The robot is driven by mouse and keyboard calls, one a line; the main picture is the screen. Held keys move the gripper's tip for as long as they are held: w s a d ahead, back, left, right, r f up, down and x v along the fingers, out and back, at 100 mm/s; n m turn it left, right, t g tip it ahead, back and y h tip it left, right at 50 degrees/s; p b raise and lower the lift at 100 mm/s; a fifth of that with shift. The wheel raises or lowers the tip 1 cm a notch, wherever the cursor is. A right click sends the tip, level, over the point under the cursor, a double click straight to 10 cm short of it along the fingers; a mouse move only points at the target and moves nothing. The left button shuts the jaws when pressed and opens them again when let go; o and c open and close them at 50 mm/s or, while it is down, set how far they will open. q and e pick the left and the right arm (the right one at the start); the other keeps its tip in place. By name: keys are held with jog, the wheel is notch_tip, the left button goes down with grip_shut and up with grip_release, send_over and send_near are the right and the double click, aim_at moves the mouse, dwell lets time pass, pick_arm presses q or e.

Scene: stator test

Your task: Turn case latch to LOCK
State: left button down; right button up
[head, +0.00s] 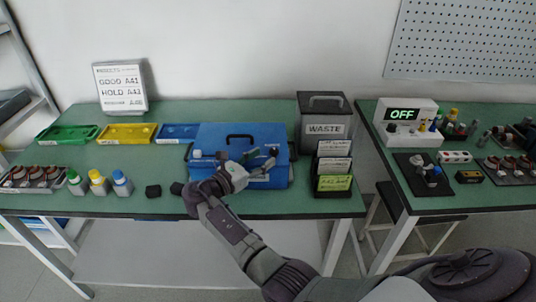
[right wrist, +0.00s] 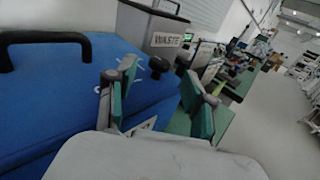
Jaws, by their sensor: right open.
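The blue case (head: 215,137) stands closed on the green table in the head view, with a black handle on its lid. It also fills the left of the right wrist view (right wrist: 60,95). My right gripper (head: 262,164) is in front of the case's right front and hides part of it. In the right wrist view its two green-padded fingers (right wrist: 163,90) are apart, with nothing held between them. A small dark knob-like part (right wrist: 157,65) shows beyond the fingers; I cannot tell whether it is the latch, nor its setting. My left gripper is not in view.
A grey waste bin (head: 325,112) and a rack of cards (head: 333,184) stand right of the case. Green (head: 66,133) and yellow (head: 126,133) trays and several capped bottles (head: 98,182) are to the left. A second table holds a device reading OFF (head: 408,118).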

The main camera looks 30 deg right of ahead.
jog(key=v, duration=0.4)
jog(key=shift+a, duration=0.1)
dwell(0.4)
